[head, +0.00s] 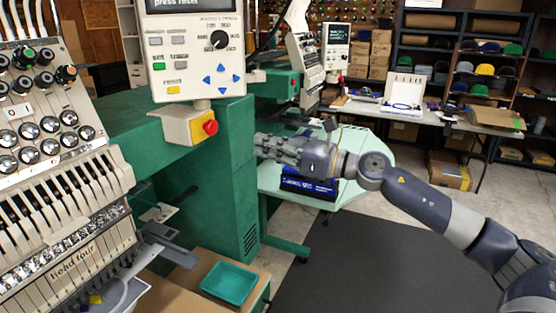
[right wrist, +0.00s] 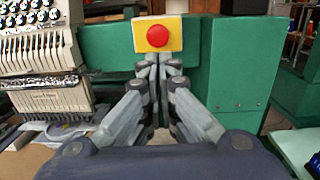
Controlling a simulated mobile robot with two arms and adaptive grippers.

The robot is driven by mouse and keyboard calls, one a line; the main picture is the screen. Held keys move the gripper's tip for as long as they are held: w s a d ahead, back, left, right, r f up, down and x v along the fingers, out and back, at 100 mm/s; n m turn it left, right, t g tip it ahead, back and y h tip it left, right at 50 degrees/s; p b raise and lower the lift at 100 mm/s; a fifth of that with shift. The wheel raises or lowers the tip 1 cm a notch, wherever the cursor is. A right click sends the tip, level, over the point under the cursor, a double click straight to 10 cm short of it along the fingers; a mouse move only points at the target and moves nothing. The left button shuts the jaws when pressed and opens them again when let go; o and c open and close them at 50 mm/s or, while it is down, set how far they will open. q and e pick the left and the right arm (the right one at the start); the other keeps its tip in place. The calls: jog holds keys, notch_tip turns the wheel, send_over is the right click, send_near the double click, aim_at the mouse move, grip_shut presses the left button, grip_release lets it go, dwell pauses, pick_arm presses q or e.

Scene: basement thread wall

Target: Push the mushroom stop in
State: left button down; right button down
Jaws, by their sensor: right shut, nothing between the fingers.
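The red mushroom stop (head: 210,127) sits on the face of a yellow and white box (head: 185,124) below the control panel. In the right wrist view the stop (right wrist: 157,36) is a round red button in the middle of the yellow plate (right wrist: 157,46). My right gripper (head: 262,146) is to the right of the stop and a little lower in the head view. In the right wrist view its shut, empty fingertips (right wrist: 158,62) point toward the yellow plate just below the button. I cannot tell whether they touch it. My left gripper is not in view.
The control panel (head: 196,50) hangs above the box. The green machine body (head: 230,180) stands behind and below it, and the embroidery head (head: 65,200) is at the left. A pale green table (head: 350,180) with a blue box (head: 308,187) lies under my right arm.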

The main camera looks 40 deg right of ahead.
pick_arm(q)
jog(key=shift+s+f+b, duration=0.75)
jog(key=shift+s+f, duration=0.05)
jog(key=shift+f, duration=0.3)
pick_arm(e)
jog(key=v, duration=0.3)
jog(key=shift+s, duration=0.1)
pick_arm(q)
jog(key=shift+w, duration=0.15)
